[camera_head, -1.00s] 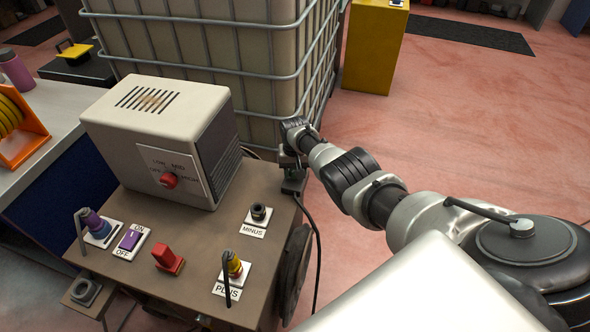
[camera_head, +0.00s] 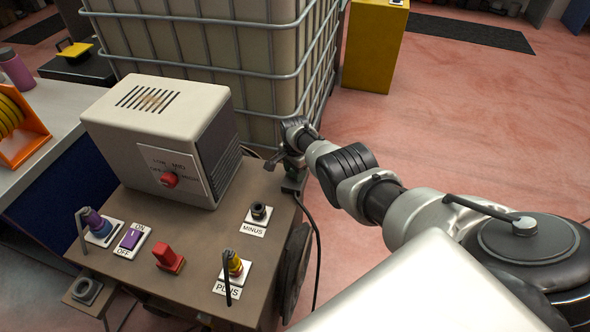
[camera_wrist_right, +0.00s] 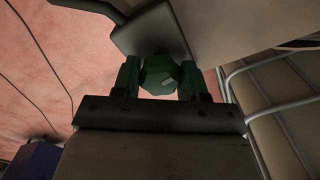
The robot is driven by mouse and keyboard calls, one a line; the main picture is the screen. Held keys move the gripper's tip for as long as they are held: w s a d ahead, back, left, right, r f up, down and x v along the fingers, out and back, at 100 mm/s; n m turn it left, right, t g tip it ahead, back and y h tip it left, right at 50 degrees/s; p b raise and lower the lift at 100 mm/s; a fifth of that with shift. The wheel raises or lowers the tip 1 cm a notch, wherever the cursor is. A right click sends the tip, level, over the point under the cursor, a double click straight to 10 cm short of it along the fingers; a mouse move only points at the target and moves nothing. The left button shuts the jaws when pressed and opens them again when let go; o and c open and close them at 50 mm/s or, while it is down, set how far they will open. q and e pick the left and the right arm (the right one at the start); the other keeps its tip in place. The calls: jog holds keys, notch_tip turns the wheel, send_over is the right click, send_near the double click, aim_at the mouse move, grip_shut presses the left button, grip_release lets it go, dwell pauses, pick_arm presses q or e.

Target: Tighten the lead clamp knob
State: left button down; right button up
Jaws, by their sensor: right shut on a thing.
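The lead clamp knob (camera_wrist_right: 160,76) is a dark, faceted piece in the right wrist view, in front of a grey block (camera_wrist_right: 150,35). My right gripper (camera_wrist_right: 160,82) is shut on it, with one dark finger on each side. In the head view my right gripper (camera_head: 288,163) is at the right edge of the cart top, beside the white box. The knob is too small and covered there to make out. My left gripper is not in view.
The cart (camera_head: 195,235) carries a white box (camera_head: 150,125) with a red dial, a purple switch (camera_head: 131,238), a red lever (camera_head: 168,257) and PLUS (camera_head: 233,265) and MINUS (camera_head: 259,213) posts. A black cable (camera_head: 318,240) hangs by the cart. A caged tank (camera_head: 235,70) stands close behind.

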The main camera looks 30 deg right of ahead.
jog(key=shift+w+d+r+m, duration=0.1)
jog(key=shift+w+r+m, duration=0.1)
jog(key=shift+m, duration=0.35)
jog(key=shift+w+d+r+m, duration=0.1)
jog(key=shift+r+m, duration=0.05)
jog(key=shift+m, duration=0.4)
jog(key=o, duration=0.8)
jog(key=shift+s, duration=0.1)
jog(key=shift+o, duration=0.7)
jog(key=shift+s+a+f, duration=0.1)
jog(key=shift+a+f, duration=0.05)
notch_tip(320, 180, up, 9)
jog(key=p, duration=0.6)
jog(key=shift+p, duration=0.4)
jog(key=shift+r, duration=0.95)
